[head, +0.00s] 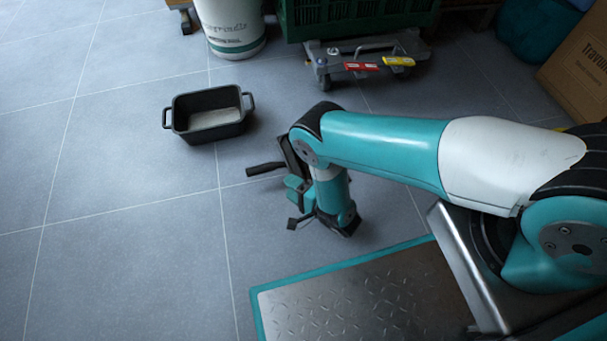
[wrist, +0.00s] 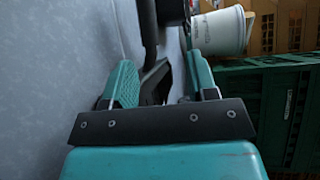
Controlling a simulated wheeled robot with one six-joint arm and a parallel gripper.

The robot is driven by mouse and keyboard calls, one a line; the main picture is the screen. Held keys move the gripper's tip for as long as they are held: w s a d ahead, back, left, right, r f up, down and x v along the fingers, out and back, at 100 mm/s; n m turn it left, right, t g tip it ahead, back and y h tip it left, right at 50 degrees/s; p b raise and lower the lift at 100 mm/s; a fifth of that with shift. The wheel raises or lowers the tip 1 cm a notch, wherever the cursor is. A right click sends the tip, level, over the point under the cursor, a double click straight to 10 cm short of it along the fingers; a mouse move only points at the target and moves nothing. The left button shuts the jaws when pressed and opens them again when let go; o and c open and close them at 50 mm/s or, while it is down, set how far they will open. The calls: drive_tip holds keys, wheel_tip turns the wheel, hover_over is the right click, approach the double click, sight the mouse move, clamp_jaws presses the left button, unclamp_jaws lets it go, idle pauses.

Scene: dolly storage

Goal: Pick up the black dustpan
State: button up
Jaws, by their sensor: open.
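The black dustpan (head: 263,169) lies on the tiled floor near the middle of the head view. Its handle points left, and the rest of it is largely hidden behind my arm. In the wrist view, a dark part of the dustpan (wrist: 155,78) shows between and beyond the fingers, with a black bar, apparently its handle, above. My gripper (head: 296,186) is low, right at the dustpan in the head view. In the wrist view my gripper (wrist: 162,72) has its two teal fingers apart, on either side of the dark part. I cannot tell whether they touch it.
A black two-handled pan (head: 208,128) stands on the floor to the left. Behind are a white bucket (head: 232,25) and a green crate (head: 350,18) on a grey dolly (head: 325,62) with red and yellow items. A cardboard box (head: 580,65) stands at right. The left floor is clear.

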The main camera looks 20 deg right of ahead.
sight(259, 172)
drive_tip(key=shift+s+d+f, duration=0.2)
drive_tip(key=shift+s+f, duration=0.25)
drive_tip(key=shift+f, duration=0.15)
drive_tip(key=shift+s+d+f, duration=0.15)
drive_tip(key=shift+s+f, duration=0.3)
drive_tip(key=shift+f, duration=0.15)
drive_tip(key=shift+s+f+y+b, duration=0.1)
drive_tip(key=shift+f+y+b, duration=0.15)
drive_tip(key=shift+y+b, duration=0.2)
drive_tip(key=b+x, duration=0.6)
drive_tip(key=x, duration=0.5)
drive_tip(key=shift+w+a+b, duration=0.2)
drive_tip(key=shift+w+b, duration=0.15)
drive_tip(key=shift+b, duration=0.05)
drive_tip(key=b+x, duration=0.1)
drive_tip(key=b, duration=0.1)
drive_tip(key=b+x, duration=0.1)
drive_tip(key=shift+w+a+f+b, duration=0.15)
drive_tip(key=shift+w+f+b, duration=0.1)
drive_tip(key=shift+w+b, duration=0.15)
drive_tip(key=b+x, duration=0.1)
drive_tip(key=b, duration=0.2)
drive_tip(key=shift+w+a, duration=0.25)
drive_tip(key=shift+w, duration=0.1)
drive_tip(key=shift+w+a+r, duration=0.1)
drive_tip(key=shift+w+r, duration=0.1)
drive_tip(key=shift+r, duration=0.05)
drive_tip(key=shift+c, duration=0.3)
